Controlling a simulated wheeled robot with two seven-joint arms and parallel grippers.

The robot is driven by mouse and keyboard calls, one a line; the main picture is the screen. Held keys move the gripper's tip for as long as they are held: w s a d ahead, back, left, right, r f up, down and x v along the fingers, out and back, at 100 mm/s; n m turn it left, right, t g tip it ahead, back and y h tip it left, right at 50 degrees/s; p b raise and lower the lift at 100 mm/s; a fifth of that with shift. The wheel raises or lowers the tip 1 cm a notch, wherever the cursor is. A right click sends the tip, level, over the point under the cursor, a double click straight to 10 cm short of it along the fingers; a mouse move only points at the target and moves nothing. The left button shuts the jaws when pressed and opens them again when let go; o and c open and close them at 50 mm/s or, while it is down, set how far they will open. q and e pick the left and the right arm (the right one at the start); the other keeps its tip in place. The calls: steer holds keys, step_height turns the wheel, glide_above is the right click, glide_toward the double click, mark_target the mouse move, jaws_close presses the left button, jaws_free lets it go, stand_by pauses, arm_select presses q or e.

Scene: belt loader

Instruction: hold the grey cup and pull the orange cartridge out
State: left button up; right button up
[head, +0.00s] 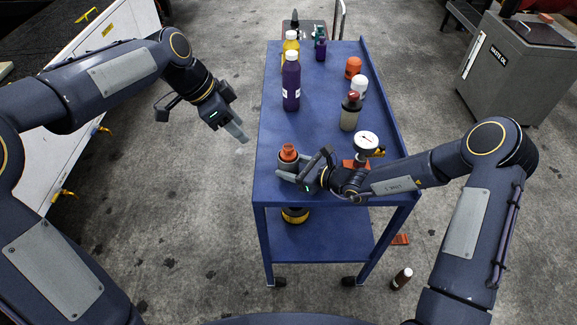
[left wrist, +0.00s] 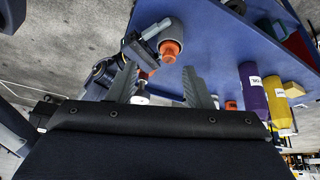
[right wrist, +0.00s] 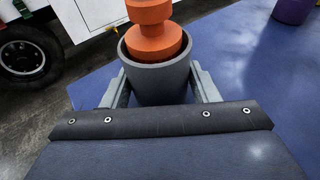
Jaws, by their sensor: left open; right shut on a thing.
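The grey cup (head: 285,169) stands near the front left of the blue cart top, with the orange cartridge (head: 288,152) sticking up out of it. In the right wrist view the cup (right wrist: 160,82) sits between the two fingers and the stepped cartridge (right wrist: 154,38) rises above its rim. My right gripper (head: 288,177) is shut on the cup from the right side. My left gripper (head: 240,134) is open and empty, off the cart's left edge. In the left wrist view the cartridge (left wrist: 170,50) shows beyond the open fingers (left wrist: 168,88).
Purple (head: 291,85) and yellow (head: 291,42) bottles stand on the cart's far left. A grey bottle (head: 350,114), a white bottle (head: 359,88), an orange item (head: 353,67) and a dial gauge (head: 366,142) line the right. The cart's blue top (head: 275,125) is clear left of centre.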

mark_target(286, 146)
arm_select(q)
steer(key=shift+w+d+f+m+g+h, duration=0.1)
steer(key=shift+w+d+f+m+g, duration=0.15)
steer(key=shift+w+d+f+m, duration=1.15)
steer(key=shift+w+d+f+g+h, duration=0.15)
steer(key=shift+w+d+f, duration=0.45)
steer(key=shift+d+f, duration=1.9)
steer(key=shift+w+d+f+m+g+h, duration=0.1)
steer(key=shift+w+d+f+m+g, duration=0.2)
steer(key=shift+w+d+f+m, duration=1.4)
steer(key=shift+s+a+f+n, duration=0.35)
steer(key=shift+s+f+n, duration=0.4)
steer(key=shift+n, duration=0.25)
jaws_close()
steer(key=shift+r, duration=0.75)
steer(key=shift+r, duration=3.9)
